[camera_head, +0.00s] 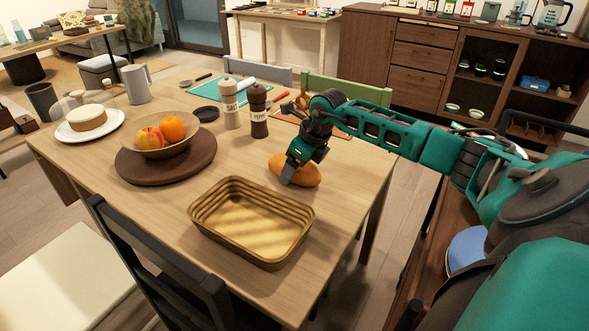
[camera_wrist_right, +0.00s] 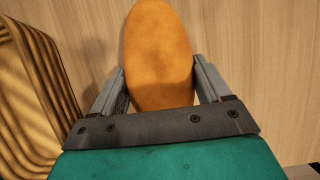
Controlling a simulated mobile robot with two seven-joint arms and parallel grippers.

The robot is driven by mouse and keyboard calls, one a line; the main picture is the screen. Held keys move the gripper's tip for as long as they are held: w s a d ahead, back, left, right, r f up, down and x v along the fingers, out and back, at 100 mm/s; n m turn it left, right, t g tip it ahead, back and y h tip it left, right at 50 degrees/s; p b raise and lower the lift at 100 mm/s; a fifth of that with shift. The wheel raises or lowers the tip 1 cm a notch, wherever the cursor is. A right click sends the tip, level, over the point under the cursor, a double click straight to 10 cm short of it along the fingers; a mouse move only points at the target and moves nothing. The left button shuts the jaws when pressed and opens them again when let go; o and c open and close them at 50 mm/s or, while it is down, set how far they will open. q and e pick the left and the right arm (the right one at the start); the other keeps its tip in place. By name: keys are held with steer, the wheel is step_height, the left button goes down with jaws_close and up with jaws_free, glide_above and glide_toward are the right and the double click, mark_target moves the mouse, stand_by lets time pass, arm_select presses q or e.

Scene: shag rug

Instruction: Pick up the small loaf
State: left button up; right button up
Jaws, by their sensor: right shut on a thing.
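The small loaf (camera_head: 307,172) is an orange-brown oval on the wooden table in the head view, behind the basket. In the right wrist view the loaf (camera_wrist_right: 158,55) lies lengthwise between the two fingers. My right gripper (camera_head: 289,178) comes down over the loaf from above, its fingers one on each side of it. The right gripper (camera_wrist_right: 160,85) is shut on the loaf. The loaf looks to be at or very near the table top; I cannot tell whether it touches. My left gripper is in neither view.
An empty woven basket (camera_head: 202,207) stands in front of the loaf, and its ribbed wall (camera_wrist_right: 30,90) is at the left in the wrist view. A pepper mill (camera_head: 259,112), a salt mill (camera_head: 230,105) and a fruit bowl (camera_head: 166,142) on a round board stand further back.

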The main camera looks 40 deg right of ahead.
steer(key=shift+r, duration=0.1)
step_height(320, 180, up, 20)
steer(key=p, duration=0.3)
arm_select(q)
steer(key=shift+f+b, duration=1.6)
steer(key=shift+b, duration=1.55)
arm_select(e)
steer(key=s+a+f, duration=0.4)
steer(key=a, duration=0.5)
steer(key=s+a+f, duration=0.4)
steer(key=a, duration=0.5)
steer(key=shift+f, duration=0.2)
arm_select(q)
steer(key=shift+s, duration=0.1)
arm_select(e)
steer(key=shift+w, duration=0.2)
steer(key=shift+w, duration=0.2)
